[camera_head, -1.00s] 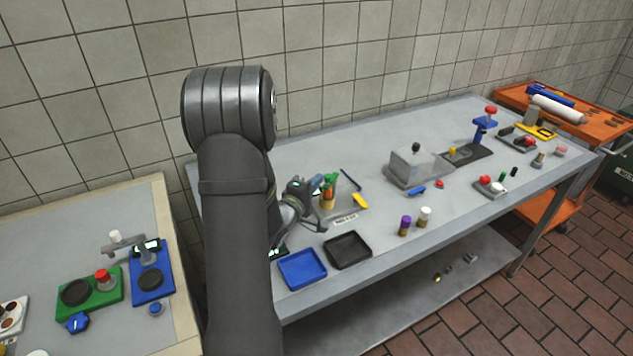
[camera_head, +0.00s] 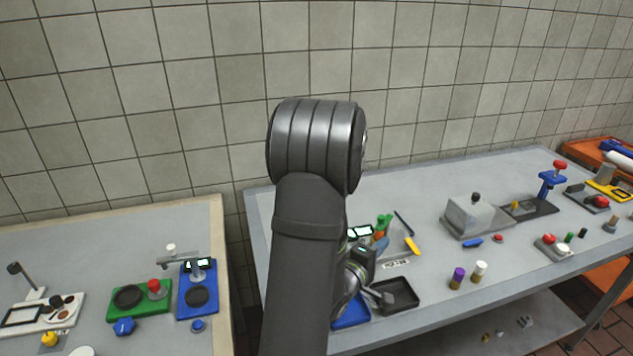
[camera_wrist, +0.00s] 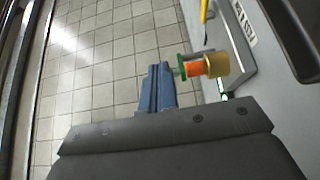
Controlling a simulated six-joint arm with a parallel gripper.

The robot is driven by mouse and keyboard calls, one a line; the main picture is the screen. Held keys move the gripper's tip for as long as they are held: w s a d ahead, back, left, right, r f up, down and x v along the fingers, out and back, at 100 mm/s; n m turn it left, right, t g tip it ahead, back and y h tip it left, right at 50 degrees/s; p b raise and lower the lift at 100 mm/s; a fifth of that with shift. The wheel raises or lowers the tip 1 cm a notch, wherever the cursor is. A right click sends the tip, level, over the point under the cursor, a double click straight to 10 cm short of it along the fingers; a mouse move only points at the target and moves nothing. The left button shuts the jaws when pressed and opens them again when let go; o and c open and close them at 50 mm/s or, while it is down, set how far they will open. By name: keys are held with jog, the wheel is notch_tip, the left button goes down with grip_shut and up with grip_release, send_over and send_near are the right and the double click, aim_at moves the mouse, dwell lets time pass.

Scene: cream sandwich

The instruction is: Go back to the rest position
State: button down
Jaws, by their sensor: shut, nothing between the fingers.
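My gripper (camera_head: 386,299) hangs over the black tray (camera_head: 411,293) and the blue tray (camera_head: 352,322) in the head view, partly hidden by my own arm. In the wrist view its two blue-grey fingers (camera_wrist: 158,88) are pressed together with nothing between them. A holder with green and orange handled tools (camera_head: 381,233) stands behind the gripper. An orange and yellow piece (camera_wrist: 205,67) shows just right of the fingertips in the wrist view, apparently farther off.
A yellow-handled tool (camera_head: 412,246) lies right of the holder. Purple-topped (camera_head: 457,278) and white-topped (camera_head: 479,272) bottles stand to the right. A grey block (camera_head: 470,217) is farther back. The left table carries a green base (camera_head: 140,302) and a blue scale-like device (camera_head: 197,285).

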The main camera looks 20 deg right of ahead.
send_near(379, 220)
jog(key=w+a+x, duration=0.1)
jog(key=x, duration=0.5)
jog(key=shift+d+g+h, duration=0.3)
jog(key=shift+d+g, duration=0.1)
jog(key=shift+d, duration=0.5)
jog(key=shift+m, duration=0.3)
